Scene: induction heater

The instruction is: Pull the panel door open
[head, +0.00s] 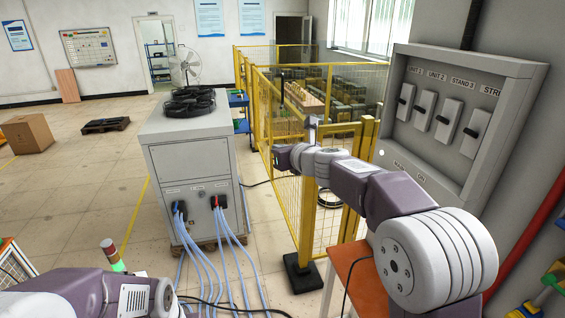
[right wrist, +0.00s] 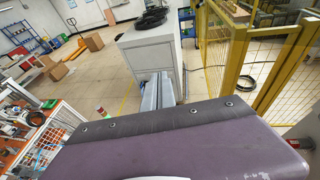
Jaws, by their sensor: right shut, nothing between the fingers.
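A grey wall panel (head: 398,140) hangs at the right in the head view, with several white switches (head: 474,132) with black levers in its recessed face.
A grey cabinet (head: 190,160) with blue cables stands mid-floor, a black coil (head: 188,103) on top. A yellow mesh fence (head: 300,200) runs beside it. An orange-topped table (head: 355,275) lies below my right arm. Open floor is at left.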

